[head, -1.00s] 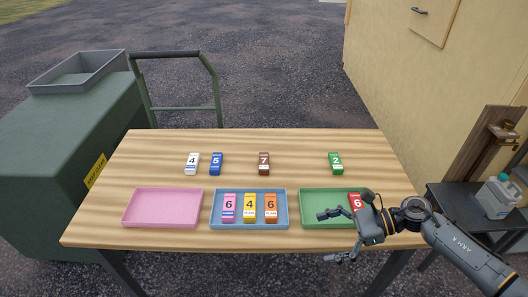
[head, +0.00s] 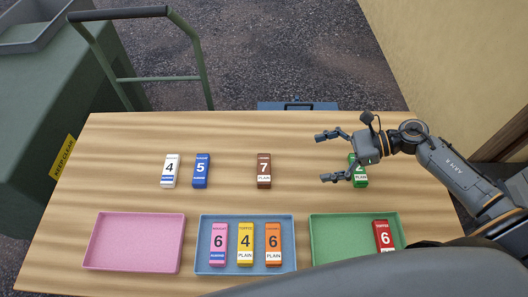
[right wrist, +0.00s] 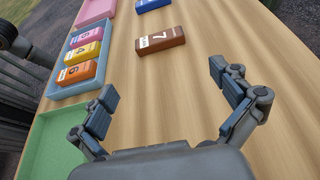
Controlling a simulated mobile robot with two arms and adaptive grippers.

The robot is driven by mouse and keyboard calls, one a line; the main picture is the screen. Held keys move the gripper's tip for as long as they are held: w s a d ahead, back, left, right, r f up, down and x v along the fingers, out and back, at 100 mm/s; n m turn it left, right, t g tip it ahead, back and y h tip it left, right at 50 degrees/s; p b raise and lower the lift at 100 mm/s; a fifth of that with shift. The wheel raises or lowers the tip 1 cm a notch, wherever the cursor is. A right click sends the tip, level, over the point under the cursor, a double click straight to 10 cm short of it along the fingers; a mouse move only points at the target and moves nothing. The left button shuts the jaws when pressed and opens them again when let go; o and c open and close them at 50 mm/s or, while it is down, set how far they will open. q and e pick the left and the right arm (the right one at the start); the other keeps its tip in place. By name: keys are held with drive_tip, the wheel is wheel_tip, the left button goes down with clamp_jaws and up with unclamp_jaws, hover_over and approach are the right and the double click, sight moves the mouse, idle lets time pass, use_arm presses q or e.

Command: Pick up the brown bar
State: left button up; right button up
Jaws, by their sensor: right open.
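The brown bar (head: 264,170), marked 7 and PLAIN, lies alone on the bare middle of the wooden table. In the right wrist view the brown bar (right wrist: 160,41) lies ahead of the fingertips, its far end to the right. My right gripper (head: 323,157) is open and empty, to the right of the brown bar with its fingers pointing at it. In the right wrist view the open fingers (right wrist: 163,82) are wide apart with bare wood between them. The green bar (head: 358,176) is partly hidden beneath the gripper's hand. My left gripper is not in view.
White (head: 170,170) and blue (head: 201,171) bars lie left of the brown bar. In front stand an empty pink tray (head: 90,250), a blue tray (head: 204,262) with three bars and a green tray (head: 317,240) with a red bar (head: 383,238). Wood around the brown bar is clear.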

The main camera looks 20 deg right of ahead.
drive_tip(key=p, duration=0.2)
approach(268, 168)
drive_tip(key=x, duration=0.3)
drive_tip(key=shift+s+a+f, duration=0.1)
drive_tip(key=shift+a+f, duration=0.1)
drive_tip(key=shift+a, duration=0.15)
drive_tip(key=shift+w+a+f+p, duration=0.1)
drive_tip(key=shift+w+a+p, duration=0.1)
drive_tip(key=shift+a+p, duration=0.4)
drive_tip(key=p+x, duration=0.2)
drive_tip(key=x, duration=0.1)
drive_tip(key=shift+w+a, duration=0.15)
drive_tip(key=shift+a, duration=0.05)
drive_tip(key=shift+w+a+f, duration=0.1)
drive_tip(key=shift+a+f, duration=0.2)
drive_tip(key=shift+f, duration=0.05)
drive_tip(key=shift+c, duration=0.4)
drive_tip(key=c, duration=0.7)
drive_tip(key=shift+r, duration=0.1)
drive_tip(key=shift+c, duration=0.2)
